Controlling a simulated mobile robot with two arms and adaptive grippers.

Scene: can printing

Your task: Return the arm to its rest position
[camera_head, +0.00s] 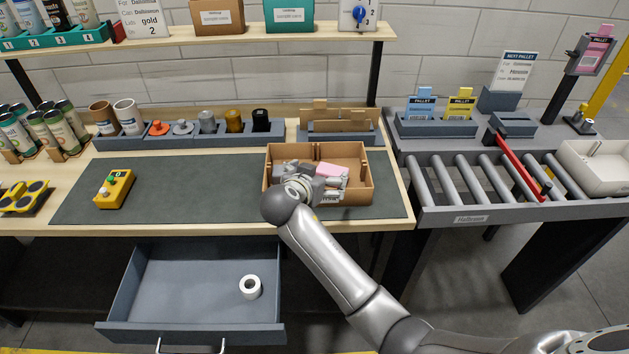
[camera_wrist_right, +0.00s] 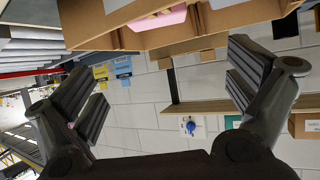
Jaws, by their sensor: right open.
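My right gripper (camera_head: 318,184) is over the open brown cardboard box (camera_head: 363,184) on the dark mat. In the right wrist view its two fingers (camera_wrist_right: 160,90) stand wide apart with nothing between them. The box (camera_wrist_right: 130,40) shows at the top of that view, beyond the fingers. A pink item (camera_head: 333,169) lies in the box, partly hidden by the gripper in the head view; it also shows in the wrist view (camera_wrist_right: 158,20). My right arm reaches in from the lower right. My left gripper is not in view.
A drawer (camera_head: 170,325) stands open below the bench, with a white tape roll (camera_head: 250,287) in it. A yellow button box (camera_head: 115,188) sits on the mat at left. A roller conveyor (camera_head: 465,214) with a red bar (camera_head: 522,168) lies right. A shelf (camera_head: 210,39) spans above.

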